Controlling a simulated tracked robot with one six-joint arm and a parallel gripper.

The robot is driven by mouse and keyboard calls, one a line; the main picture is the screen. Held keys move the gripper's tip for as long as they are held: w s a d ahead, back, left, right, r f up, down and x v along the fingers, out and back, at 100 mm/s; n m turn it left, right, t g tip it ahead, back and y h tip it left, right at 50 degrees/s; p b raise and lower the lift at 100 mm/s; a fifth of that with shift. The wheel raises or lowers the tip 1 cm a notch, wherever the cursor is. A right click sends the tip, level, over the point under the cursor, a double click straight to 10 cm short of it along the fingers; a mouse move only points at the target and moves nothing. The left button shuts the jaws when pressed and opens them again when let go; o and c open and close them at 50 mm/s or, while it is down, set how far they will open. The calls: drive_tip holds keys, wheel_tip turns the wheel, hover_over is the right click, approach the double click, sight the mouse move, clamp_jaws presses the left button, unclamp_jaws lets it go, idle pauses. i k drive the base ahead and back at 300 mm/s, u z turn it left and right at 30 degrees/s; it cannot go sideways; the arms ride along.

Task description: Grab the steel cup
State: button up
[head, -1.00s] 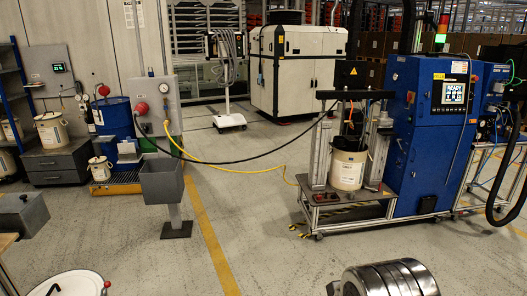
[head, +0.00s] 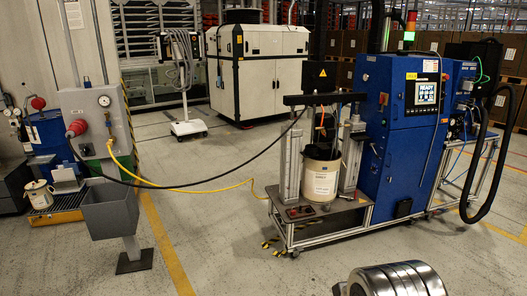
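I cannot make out a steel cup in the head view. A blue drum (head: 49,137) stands at the left, partly hidden by a grey panel (head: 92,118) with a gauge and a red connector. A small grey metal piece (head: 65,178) is in front of the drum; I cannot tell its shape well. My gripper is not in view. Only a shiny ribbed metal part, which seems to be my own, shows at the bottom edge.
A grey bin on a pedestal (head: 110,211) stands at the left. A blue machine (head: 401,140) and a wheeled frame (head: 302,212) holding a white pail (head: 320,178) stand at the right. Black and yellow hoses span the middle. The floor (head: 235,250) in front is open.

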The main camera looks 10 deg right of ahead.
sight(327, 208)
drive_tip(key=z, duration=0.3)
drive_tip(key=i, duration=1.05)
drive_tip(key=z, duration=1.4)
drive_tip(key=i, duration=1.85)
